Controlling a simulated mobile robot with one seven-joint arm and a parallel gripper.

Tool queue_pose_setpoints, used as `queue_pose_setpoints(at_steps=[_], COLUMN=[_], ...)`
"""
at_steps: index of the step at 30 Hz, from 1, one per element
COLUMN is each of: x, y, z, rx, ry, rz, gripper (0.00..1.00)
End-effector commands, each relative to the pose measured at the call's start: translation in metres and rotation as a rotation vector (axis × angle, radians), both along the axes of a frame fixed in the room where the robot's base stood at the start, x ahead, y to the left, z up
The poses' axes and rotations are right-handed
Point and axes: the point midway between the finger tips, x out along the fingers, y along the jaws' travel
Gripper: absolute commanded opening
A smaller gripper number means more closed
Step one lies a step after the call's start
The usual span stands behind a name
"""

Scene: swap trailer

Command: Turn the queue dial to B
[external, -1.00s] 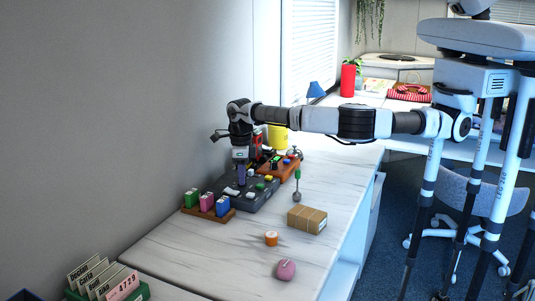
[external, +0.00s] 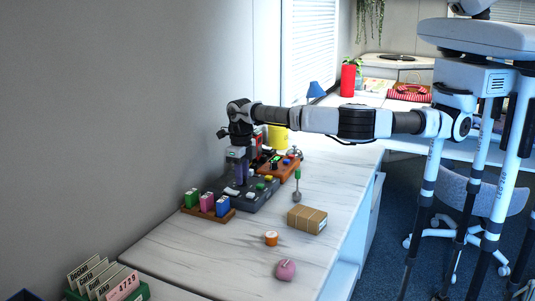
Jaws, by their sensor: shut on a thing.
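The dark grey control panel (external: 262,197) lies on the white counter near the wall, with a green and a yellow button on its right part and a light grey lever or switch at its front. My gripper (external: 239,181) points down over the panel's back left part. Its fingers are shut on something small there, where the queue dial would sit. The dial and its letter marks are hidden behind the fingers and too small to read.
A brown button board (external: 284,168) stands behind the panel. A wooden rack of coloured blocks (external: 207,206) stands in front of it. A cardboard box (external: 307,219), an orange-and-white roll (external: 271,238) and a pink mouse-like object (external: 285,270) lie to the right. The front counter is mostly clear.

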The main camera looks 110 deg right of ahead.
Motion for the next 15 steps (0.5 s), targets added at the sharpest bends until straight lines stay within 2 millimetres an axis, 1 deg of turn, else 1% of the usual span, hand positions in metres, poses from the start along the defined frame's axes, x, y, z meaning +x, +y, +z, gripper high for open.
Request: queue_pose_setpoints(at_steps=[5,6,11,15], x=[0.0016,0.0016,0.0011,0.0007], y=[-0.001,-0.001,-0.0008,-0.0006], z=[0.0021,0.0021,0.0016,0.001], rx=[-0.005,-0.005,-0.004,-0.003], ry=[-0.006,-0.006,-0.005,-0.003], rz=[0.001,0.002,0.002,0.001], gripper=[0.02,0.26,0.47,0.47])
